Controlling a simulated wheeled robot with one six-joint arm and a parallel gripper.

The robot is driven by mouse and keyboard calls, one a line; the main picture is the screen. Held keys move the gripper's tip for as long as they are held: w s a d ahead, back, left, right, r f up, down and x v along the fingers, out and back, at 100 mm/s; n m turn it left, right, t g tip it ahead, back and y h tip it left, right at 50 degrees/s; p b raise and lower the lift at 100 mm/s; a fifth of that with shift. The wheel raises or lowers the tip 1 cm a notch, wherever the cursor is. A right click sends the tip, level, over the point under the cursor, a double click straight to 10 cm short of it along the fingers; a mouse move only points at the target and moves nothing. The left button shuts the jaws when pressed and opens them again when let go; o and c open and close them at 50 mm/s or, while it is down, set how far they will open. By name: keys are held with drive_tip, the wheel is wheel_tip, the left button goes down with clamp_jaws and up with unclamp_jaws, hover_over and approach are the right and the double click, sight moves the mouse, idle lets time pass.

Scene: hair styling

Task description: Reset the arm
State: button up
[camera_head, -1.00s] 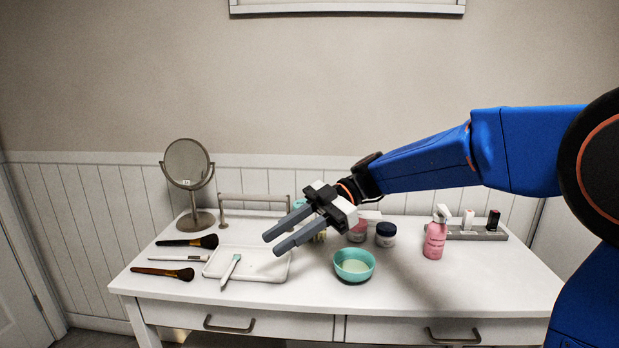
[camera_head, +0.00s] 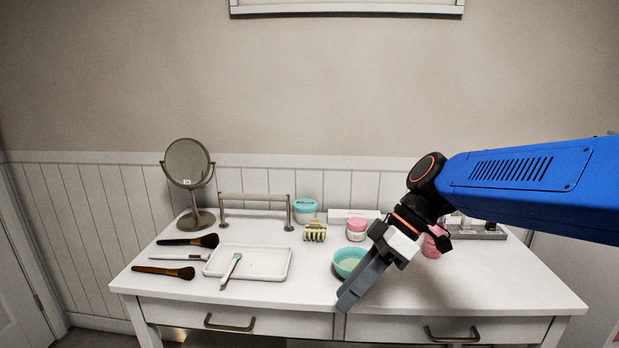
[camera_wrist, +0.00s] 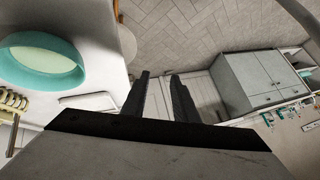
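My gripper (camera_head: 350,294) hangs over the front middle of the white table (camera_head: 420,295), with its fingers pointing down and left. In the wrist view, the two dark fingers of my gripper (camera_wrist: 160,78) are apart, with nothing between them. The blue arm comes in from the right. A teal bowl (camera_head: 345,259) with pale contents stands just behind the fingers in the head view and is partly hidden by them. The bowl (camera_wrist: 75,62) also shows at the upper left of the wrist view.
A white tray (camera_head: 270,275) with a small brush, several makeup brushes (camera_head: 165,271) and a round mirror (camera_head: 187,163) are at the left. A yellow hair clip (camera_head: 314,231) and jars (camera_head: 305,209) stand behind. A pink bottle (camera_head: 431,247) is partly hidden by my arm.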

drive_tip(key=s+d+f+m+t+h, duration=0.2)
drive_tip(key=s+d+m, duration=0.1)
drive_tip(key=d+m, duration=0.2)
drive_tip(key=s+d+f+m+t+h, duration=0.2)
drive_tip(key=d+m, duration=0.3)
drive_tip(key=d, duration=0.4)
drive_tip(key=s+d+f+m+t+h, duration=0.3)
drive_tip(key=s+d+f+m, duration=0.1)
drive_tip(key=d, duration=0.3)
drive_tip(key=shift+d+f+m+h, duration=0.2)
drive_tip(key=shift+m+h, duration=0.1)
drive_tip(key=shift+m, duration=0.5)
